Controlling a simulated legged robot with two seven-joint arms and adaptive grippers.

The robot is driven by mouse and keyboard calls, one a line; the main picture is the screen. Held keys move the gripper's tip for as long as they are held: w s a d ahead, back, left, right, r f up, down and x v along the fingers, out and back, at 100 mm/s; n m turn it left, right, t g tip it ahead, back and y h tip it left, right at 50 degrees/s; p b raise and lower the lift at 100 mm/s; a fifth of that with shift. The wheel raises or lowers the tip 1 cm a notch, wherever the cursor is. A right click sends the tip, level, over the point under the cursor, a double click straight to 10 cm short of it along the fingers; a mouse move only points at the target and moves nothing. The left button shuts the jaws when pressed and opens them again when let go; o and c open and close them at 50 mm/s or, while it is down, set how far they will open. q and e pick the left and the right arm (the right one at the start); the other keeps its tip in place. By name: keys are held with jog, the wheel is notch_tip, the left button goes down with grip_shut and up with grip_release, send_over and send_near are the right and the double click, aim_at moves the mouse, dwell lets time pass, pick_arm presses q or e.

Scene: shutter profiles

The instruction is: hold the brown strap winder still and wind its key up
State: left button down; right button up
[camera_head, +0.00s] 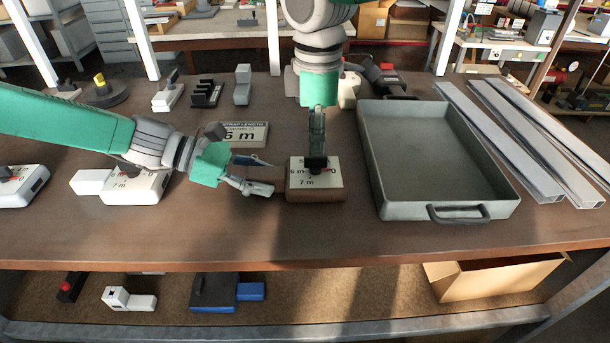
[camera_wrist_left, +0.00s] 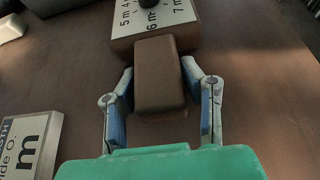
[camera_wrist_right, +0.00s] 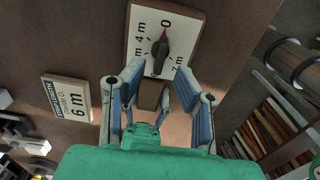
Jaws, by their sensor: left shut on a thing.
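The brown strap winder (camera_head: 315,195) sits on the bench with a white dial face marked in metres. Its dark key (camera_wrist_right: 160,50) has a red tip pointing toward the 0 mark in the right wrist view. My left gripper (camera_head: 262,186) is shut on the winder's brown end block (camera_wrist_left: 158,75), with one finger on each side. My right gripper (camera_head: 317,150) points down over the key. Its fingers (camera_wrist_right: 158,85) are apart in the right wrist view, with the key ahead between them. Whether they touch the key I cannot tell.
A sign reading 6 m (camera_head: 240,135) lies behind the left gripper. A grey tray (camera_head: 465,212) stands right of the winder, with metal profiles (camera_head: 535,140) beyond. A white winder (camera_head: 145,187) is on the left. The bench front is clear.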

aim_at(316, 164)
jog(key=shift+f, duration=2.15)
grip_shut()
jog(key=n, duration=0.6)
jog(key=n, duration=0.6)
jog(key=shift+w, duration=0.1)
